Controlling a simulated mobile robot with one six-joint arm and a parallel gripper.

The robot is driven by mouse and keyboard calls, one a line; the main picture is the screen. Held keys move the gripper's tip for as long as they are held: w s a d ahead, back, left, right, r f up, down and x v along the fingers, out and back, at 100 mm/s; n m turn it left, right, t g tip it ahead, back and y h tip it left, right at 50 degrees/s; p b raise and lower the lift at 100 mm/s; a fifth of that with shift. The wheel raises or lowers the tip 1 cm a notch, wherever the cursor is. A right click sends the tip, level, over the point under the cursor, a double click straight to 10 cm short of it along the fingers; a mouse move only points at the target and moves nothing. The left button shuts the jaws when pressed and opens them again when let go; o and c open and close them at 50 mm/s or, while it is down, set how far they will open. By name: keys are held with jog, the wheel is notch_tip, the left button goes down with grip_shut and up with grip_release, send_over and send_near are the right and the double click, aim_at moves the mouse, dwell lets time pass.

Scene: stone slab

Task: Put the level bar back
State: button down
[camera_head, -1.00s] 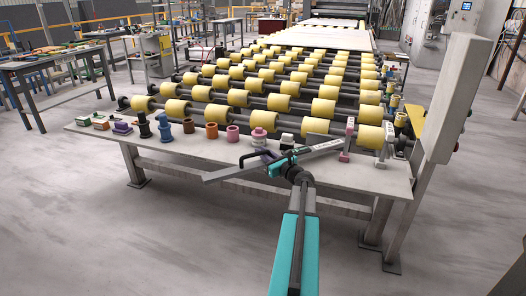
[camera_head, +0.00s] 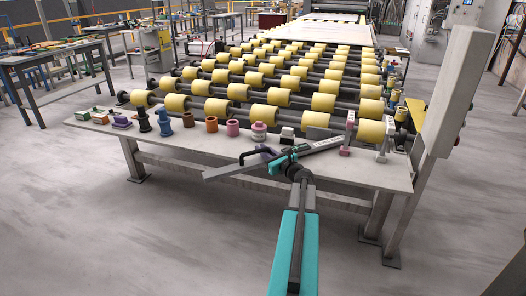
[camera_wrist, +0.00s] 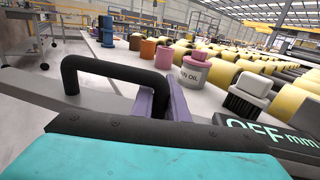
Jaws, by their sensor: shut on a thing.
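The level bar (camera_head: 225,171) is a long grey bar lying at a slant across the picture, over the front part of the stone slab table (camera_head: 215,150). A black handle (camera_wrist: 105,68) stands up from it in the wrist view. My gripper (camera_wrist: 160,100) has purple fingers closed around one end of this handle. In the head view my gripper (camera_head: 269,154) is over the middle of the bar. I cannot tell whether the bar touches the slab.
Behind the bar stand several small items, including a brown pot (camera_head: 211,124), a pink pot (camera_head: 232,128), a pink and white can (camera_head: 259,131) and a white-topped brush (camera_head: 287,136). Yellow rollers (camera_head: 272,95) fill the space beyond. A tall grey post (camera_head: 459,85) stands at right.

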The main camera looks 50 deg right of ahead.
jog(key=shift+f+b, duration=0.4)
jog(key=shift+b, duration=0.05)
dwell(0.3)
jog(key=c, duration=1.7)
grip_release()
jog(key=shift+o, duration=0.2)
jog(key=shift+s, duration=0.1)
jog(key=v, duration=1.3)
jog(key=shift+s+a+b, duration=0.15)
jog(key=shift+s+b, duration=0.15)
jog(key=shift+b, duration=0.05)
